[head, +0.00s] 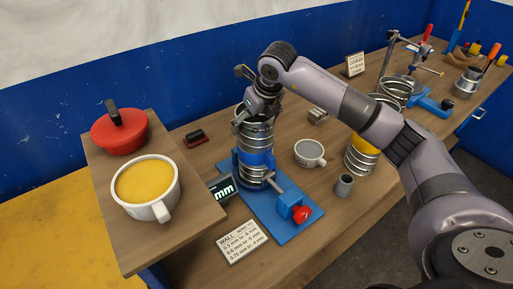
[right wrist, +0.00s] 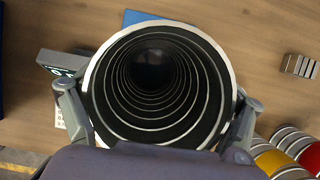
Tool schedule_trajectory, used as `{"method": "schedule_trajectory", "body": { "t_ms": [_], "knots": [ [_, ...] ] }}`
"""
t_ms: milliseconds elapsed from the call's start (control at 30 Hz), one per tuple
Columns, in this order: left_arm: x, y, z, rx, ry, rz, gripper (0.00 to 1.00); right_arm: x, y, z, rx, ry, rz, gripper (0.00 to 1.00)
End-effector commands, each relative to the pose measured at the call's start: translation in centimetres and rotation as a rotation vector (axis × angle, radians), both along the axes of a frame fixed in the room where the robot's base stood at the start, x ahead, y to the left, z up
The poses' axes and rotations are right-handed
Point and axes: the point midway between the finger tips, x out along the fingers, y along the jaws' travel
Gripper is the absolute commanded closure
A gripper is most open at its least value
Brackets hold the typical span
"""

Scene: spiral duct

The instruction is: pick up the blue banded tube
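The blue banded tube (head: 257,158) is a ribbed metal spiral duct with a blue band, standing upright on a blue fixture (head: 270,215). In the right wrist view I look down into its open, ringed mouth (right wrist: 232,80). My right gripper (head: 256,112) is at the tube's top. Its two fingers (right wrist: 157,105) are spread on opposite sides of the rim, close to it, with narrow gaps seeming to show. The tube's far side and base are partly hidden. My left gripper is not in view.
A digital display (head: 221,188) stands close to the tube's left. A grey mug (head: 310,153), a small grey cup (head: 343,186) and a yellow banded tube (head: 361,156) stand to its right. A raised wooden board (head: 118,225) carries a yellow-filled mug (head: 147,187) and red pot (head: 119,131).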

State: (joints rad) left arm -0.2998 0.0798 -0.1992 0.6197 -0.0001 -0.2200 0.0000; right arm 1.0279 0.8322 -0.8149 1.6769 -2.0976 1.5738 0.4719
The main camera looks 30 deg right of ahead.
Motion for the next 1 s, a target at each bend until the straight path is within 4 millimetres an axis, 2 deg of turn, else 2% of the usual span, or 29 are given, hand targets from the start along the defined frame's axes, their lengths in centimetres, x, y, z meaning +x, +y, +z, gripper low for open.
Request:
{"method": "schedule_trajectory", "body": {
  "t_ms": [67,767,1000],
  "knots": [
    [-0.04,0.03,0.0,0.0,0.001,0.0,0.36,-0.01,-0.01,-0.05,0.0,0.001,0.0,0.25],
    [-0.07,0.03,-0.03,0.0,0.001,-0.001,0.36,-0.08,0.03,-0.23,-0.001,0.005,0.0,0.72],
    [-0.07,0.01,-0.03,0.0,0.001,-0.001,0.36,-0.06,0.04,-0.14,0.0,0.003,0.001,0.73]
  ]
}}
